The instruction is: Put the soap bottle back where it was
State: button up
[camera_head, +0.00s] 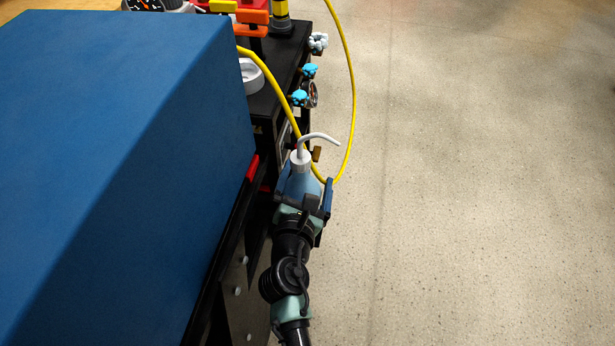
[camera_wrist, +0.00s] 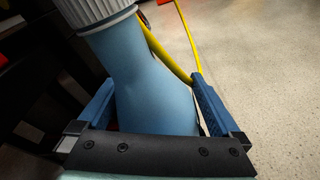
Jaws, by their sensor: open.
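The soap bottle (camera_head: 299,184) has a pale blue body and a white pump top with a long curved spout pointing right. It is beside the right side of the dark cart or bench in the head view. My gripper (camera_head: 306,188) is around its body, open, with one blue finger on each side. In the wrist view the bottle (camera_wrist: 133,62) fills the space between the fingers of my gripper (camera_wrist: 151,86) and looks tilted. I cannot tell whether either finger touches it. The bottle's base is hidden behind the gripper, so what is under it cannot be seen.
A large blue box (camera_head: 110,150) fills the left. A yellow cable (camera_head: 353,90) loops close behind and right of the bottle. Cyan-knobbed fittings (camera_head: 300,97) and a white round dish (camera_head: 252,80) are farther back on the dark bench. Open floor (camera_head: 480,180) lies right.

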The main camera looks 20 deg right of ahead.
jog(key=p+v, duration=0.2)
jog(key=v, duration=1)
jog(key=shift+p, duration=0.4)
